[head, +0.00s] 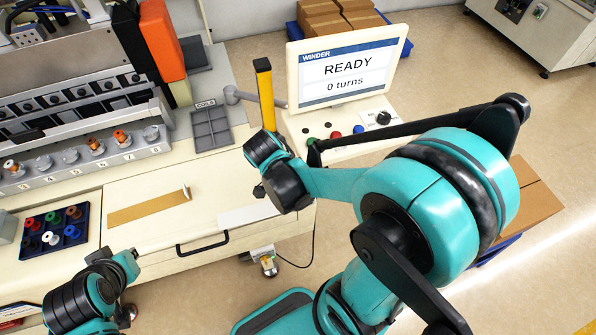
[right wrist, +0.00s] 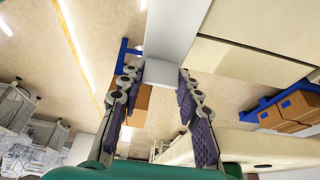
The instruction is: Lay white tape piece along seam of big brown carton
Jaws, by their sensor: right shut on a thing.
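The white tape piece (head: 248,214) shows as a flat pale strip at the front right edge of the bench, beside my right wrist. In the right wrist view my right gripper (right wrist: 160,85) is shut on the white tape piece (right wrist: 178,30), which stretches away from the fingers. In the head view the right fingers are hidden behind the wrist. The big brown carton (head: 537,205) stands on the floor at the right, with a seam along its top; my right arm hides much of it. My left gripper (head: 131,258) is low at the left, its fingers too unclear to judge.
A brown strip (head: 150,207) lies on the bench top. A tray of coloured spools (head: 53,231) is at the left. A winder screen (head: 346,68) and yellow post (head: 265,95) stand behind my right arm. More brown cartons (head: 335,16) sit at the back.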

